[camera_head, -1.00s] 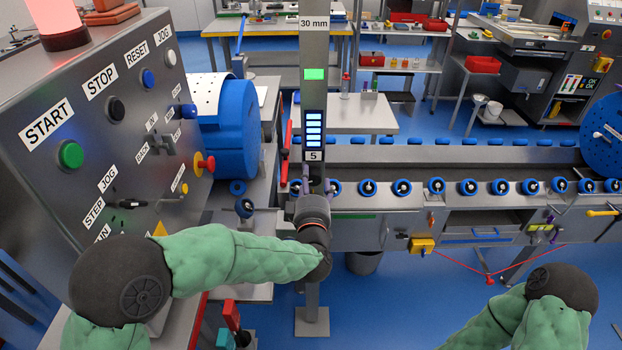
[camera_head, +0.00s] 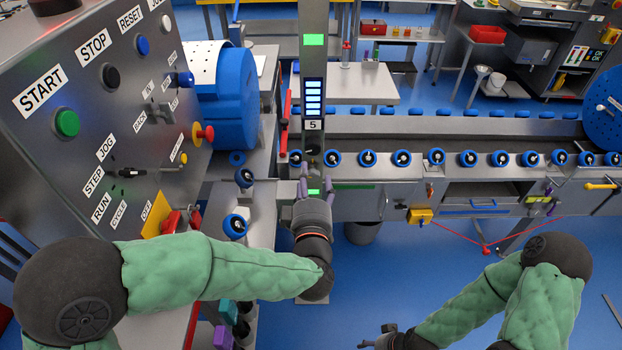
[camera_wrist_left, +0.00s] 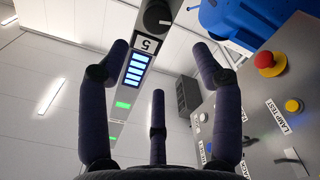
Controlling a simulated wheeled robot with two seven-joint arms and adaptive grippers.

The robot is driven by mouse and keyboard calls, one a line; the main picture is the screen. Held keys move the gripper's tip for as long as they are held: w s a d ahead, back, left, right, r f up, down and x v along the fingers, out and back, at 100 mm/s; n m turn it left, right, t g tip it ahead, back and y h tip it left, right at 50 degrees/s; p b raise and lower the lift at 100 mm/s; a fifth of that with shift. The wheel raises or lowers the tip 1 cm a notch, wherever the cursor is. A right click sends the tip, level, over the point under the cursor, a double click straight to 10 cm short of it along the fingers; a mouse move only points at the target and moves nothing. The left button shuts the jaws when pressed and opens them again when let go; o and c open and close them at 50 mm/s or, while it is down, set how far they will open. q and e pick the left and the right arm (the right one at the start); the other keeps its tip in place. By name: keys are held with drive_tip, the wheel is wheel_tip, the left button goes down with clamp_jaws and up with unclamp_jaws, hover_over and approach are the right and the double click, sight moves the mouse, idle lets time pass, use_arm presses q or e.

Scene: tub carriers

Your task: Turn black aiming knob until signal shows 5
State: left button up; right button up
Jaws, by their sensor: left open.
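The black knob (camera_head: 313,146) sits on the grey post, just under a plate reading 5 (camera_head: 313,125). Above the plate is the signal display (camera_head: 313,97) with several lit blue bars. In the left wrist view the knob (camera_wrist_left: 157,17) is at the top edge, beyond the fingertips, beside the 5 plate (camera_wrist_left: 147,44) and the lit bars (camera_wrist_left: 136,70). My left gripper (camera_head: 316,172) is open and empty, in front of and below the knob, apart from it. My right gripper (camera_head: 384,335) shows only partly at the bottom edge; its jaw state is unclear.
A control panel (camera_head: 100,140) with buttons and switches stands close at the left, beside a blue drum (camera_head: 232,115). A conveyor with blue rollers (camera_head: 437,157) runs to the right. A red cord (camera_head: 455,232) hangs below it. Open blue floor lies at the lower right.

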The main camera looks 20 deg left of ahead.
sight(313, 149)
use_arm(q)
drive_tip(key=w+a+m+p, duration=0.1)
drive_tip(key=w+m+p, duration=0.2)
drive_tip(key=p, duration=0.3)
drive_tip(key=w+m+p, duration=0.3)
drive_tip(key=w+p, duration=0.1)
drive_tip(key=p, duration=0.2)
drive_tip(key=w+a+m+p, duration=0.1)
drive_tip(key=w+m+p, duration=0.3)
drive_tip(key=p, duration=0.2)
drive_tip(key=shift+w+a+f+p, duration=0.15)
drive_tip(key=shift+w+a+p, duration=0.05)
drive_tip(key=shift+a+p, duration=0.2)
idle(0.4)
drive_tip(key=c, duration=1.1)
